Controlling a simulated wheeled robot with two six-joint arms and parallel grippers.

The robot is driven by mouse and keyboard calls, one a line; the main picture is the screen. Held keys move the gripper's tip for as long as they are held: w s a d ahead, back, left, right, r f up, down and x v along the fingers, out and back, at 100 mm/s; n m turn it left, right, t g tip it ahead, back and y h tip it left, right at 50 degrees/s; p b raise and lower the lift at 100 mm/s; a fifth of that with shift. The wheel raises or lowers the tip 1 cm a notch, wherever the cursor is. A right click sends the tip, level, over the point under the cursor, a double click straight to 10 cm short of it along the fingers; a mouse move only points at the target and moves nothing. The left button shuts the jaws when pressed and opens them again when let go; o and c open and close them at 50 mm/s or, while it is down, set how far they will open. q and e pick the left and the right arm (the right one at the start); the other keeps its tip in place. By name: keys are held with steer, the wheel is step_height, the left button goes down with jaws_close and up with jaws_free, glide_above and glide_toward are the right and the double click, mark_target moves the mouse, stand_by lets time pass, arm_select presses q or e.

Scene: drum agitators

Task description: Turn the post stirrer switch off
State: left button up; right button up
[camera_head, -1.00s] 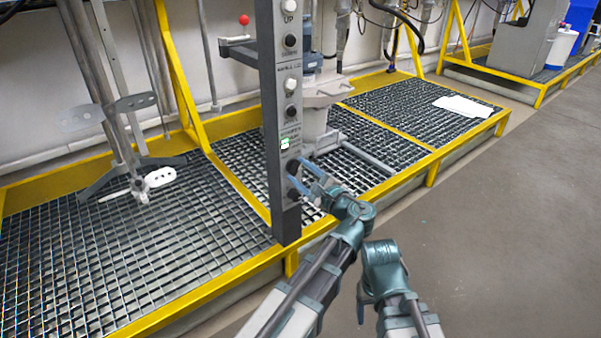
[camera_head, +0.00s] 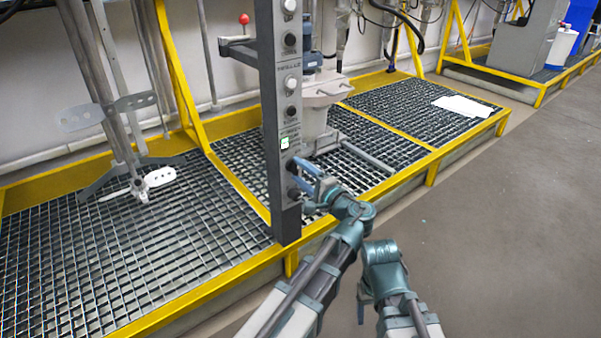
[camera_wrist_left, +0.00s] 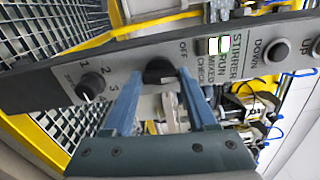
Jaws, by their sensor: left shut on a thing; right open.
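The dark grey control post (camera_head: 268,90) stands upright in the head view and crosses the left wrist view slantwise. Its black stirrer knob (camera_wrist_left: 158,71) sits beside the printed words OFF, RUN and STIRRER. My left gripper (camera_wrist_left: 160,80) is shut on this knob, with one blue finger on each side. In the head view the left gripper (camera_head: 300,172) reaches the post's lower part. The fingers partly hide the knob, and I cannot tell exactly where it points. A small green-lit indicator (camera_wrist_left: 219,45) is near the knob. My right gripper (camera_head: 364,302) is open and empty, low over the floor.
A second black knob (camera_wrist_left: 92,87) marked 1, 2, 3 lies close to the left gripper. More buttons line the post higher up. A yellow-edged grating platform (camera_head: 200,290) surrounds the post. An agitator shaft (camera_head: 128,150) stands left. The grey floor (camera_head: 500,230) at right is clear.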

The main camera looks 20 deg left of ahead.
arm_select(q)
steer(key=n, duration=0.4)
steer(key=shift+f+n, duration=0.1)
steer(key=shift+n, duration=0.2)
steer(key=n, duration=0.4)
steer(key=shift+n, duration=0.3)
steer(key=o, duration=1.4)
steer(key=shift+c, duration=0.2)
steer(key=shift+s+d, duration=0.1)
